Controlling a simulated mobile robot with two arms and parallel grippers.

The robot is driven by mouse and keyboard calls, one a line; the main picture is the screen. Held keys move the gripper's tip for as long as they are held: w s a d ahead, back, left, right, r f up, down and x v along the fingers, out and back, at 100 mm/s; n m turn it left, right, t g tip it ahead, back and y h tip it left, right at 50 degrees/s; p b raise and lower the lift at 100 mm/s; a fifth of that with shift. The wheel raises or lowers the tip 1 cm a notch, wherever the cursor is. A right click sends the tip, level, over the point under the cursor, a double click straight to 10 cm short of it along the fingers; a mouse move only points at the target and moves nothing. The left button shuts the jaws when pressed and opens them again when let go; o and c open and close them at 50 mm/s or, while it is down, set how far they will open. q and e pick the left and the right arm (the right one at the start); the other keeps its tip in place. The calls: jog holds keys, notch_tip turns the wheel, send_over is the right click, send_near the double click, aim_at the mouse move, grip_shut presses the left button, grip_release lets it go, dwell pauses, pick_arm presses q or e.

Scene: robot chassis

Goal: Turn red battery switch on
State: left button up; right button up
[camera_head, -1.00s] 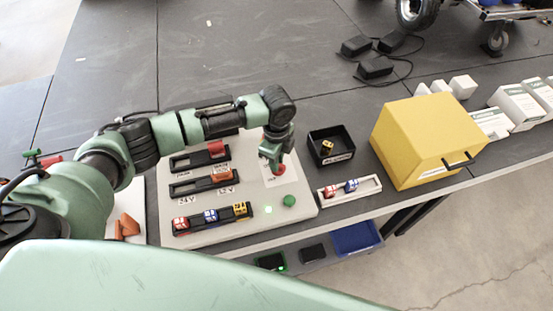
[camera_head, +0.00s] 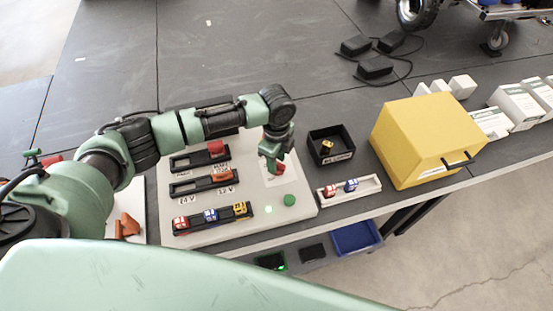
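The white switch panel (camera_head: 240,197) lies on the dark table. My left gripper (camera_head: 274,166) points down at the panel's upper right, over a white labelled plate (camera_head: 273,180). A bit of red shows by the gripper, but the gripper hides most of what is there, so I cannot tell the red battery switch's position. Whether the fingers are open or closed on it is too small to see. My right gripper is not in view.
Two black slider tracks with a red block (camera_head: 216,148) and an orange block (camera_head: 222,173) are on the panel. A black bin (camera_head: 331,145), a white tray (camera_head: 349,189) and a yellow box (camera_head: 427,140) stand to the right.

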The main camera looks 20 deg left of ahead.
pick_arm(q)
notch_tip(320, 180, up, 8)
jog(key=shift+f+b, duration=0.1)
jog(key=shift+b, duration=0.6)
